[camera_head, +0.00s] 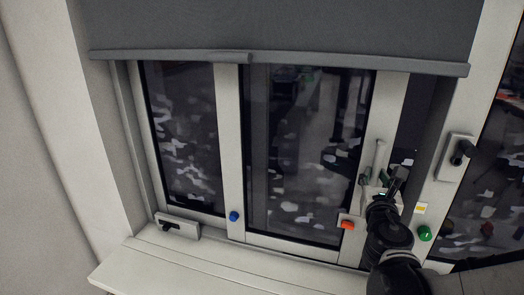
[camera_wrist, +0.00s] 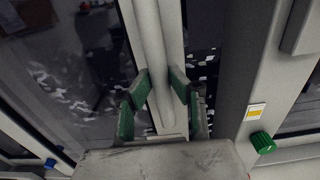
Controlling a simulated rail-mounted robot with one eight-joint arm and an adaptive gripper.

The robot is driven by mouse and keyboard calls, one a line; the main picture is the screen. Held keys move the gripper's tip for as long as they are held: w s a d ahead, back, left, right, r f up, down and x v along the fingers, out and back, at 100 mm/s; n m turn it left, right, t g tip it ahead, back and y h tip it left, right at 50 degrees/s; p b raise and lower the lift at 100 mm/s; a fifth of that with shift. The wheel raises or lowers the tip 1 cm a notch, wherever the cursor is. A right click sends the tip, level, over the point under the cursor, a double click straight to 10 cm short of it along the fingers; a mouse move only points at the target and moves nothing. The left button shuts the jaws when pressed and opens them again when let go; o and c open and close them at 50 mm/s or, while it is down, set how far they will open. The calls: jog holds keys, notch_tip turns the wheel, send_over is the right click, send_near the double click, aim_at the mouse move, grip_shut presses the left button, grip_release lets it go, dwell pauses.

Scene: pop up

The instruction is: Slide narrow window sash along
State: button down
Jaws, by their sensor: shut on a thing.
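The window sash with the handle shows in the camera_head view, its pale right frame (camera_head: 388,112) beside a dark glass pane. Its upright pale handle (camera_head: 379,154) is on that right frame. In the wrist view the handle (camera_wrist: 150,38) runs down between the green-padded fingers of my gripper (camera_wrist: 160,88). My gripper (camera_head: 380,181) is shut on the handle, with a finger on each side. A narrower pane (camera_head: 185,130) stands to the left behind a pale upright.
A grey blind (camera_head: 280,28) hangs over the window top. A dark gap (camera_head: 412,120) lies right of the sash, before the pale post with a black-handled latch (camera_head: 457,153). Blue (camera_head: 234,216), red (camera_head: 347,225) and green (camera_head: 425,233) knobs sit low.

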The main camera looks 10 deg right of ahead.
jog(key=shift+s+d, duration=0.45)
jog(key=shift+d, duration=0.2)
jog(key=shift+s+d, duration=0.4)
jog(key=shift+d, duration=0.25)
jog(key=c, duration=1.5)
grip_release()
jog(key=shift+c, duration=0.2)
jog(key=v, duration=1.1)
jog(key=shift+s+a, duration=0.25)
jog(key=shift+s, duration=0.1)
jog(key=shift+m, duration=0.3)
